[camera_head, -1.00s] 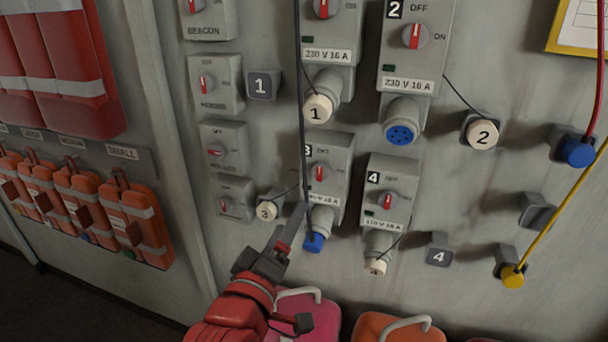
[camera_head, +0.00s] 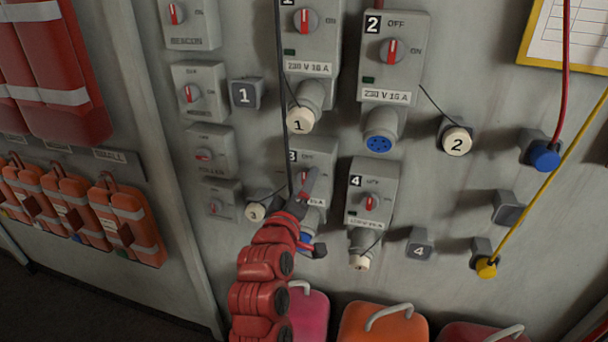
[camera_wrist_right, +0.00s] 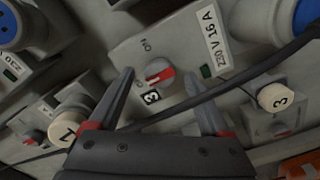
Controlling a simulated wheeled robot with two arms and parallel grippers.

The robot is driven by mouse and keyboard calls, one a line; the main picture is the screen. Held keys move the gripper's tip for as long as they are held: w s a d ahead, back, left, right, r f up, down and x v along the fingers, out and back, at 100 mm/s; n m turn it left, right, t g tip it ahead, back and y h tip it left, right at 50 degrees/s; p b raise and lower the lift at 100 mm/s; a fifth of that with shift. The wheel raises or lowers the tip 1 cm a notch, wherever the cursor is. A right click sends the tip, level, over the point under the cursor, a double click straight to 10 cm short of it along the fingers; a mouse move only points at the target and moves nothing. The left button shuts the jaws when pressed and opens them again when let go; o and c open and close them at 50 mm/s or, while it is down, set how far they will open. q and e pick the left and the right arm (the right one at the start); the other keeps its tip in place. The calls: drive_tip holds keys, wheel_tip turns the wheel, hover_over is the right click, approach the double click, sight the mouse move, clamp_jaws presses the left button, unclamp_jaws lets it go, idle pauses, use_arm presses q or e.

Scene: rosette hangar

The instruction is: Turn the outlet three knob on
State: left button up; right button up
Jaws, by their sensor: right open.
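The outlet three box (camera_head: 322,148) is a grey unit on the wall with a "3" label and 230 V 16 A plate. In the head view my right gripper (camera_head: 304,184) is in front of it and mostly hides its knob. In the right wrist view the round grey knob (camera_wrist_right: 158,74) with a red and white pointer shows between the tips of my open right gripper (camera_wrist_right: 160,78). I cannot tell whether the fingers touch it. My left gripper is not in view.
A black cable (camera_head: 283,90) hangs down past outlet three and crosses the right wrist view (camera_wrist_right: 225,93) close to the fingers. Outlet one (camera_head: 302,45) is above, outlet four (camera_head: 372,190) at the right. Small switches (camera_head: 210,150) are at the left.

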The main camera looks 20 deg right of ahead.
drive_tip(key=shift+x, duration=0.75)
drive_tip(key=shift+f, duration=0.1)
clamp_jaws()
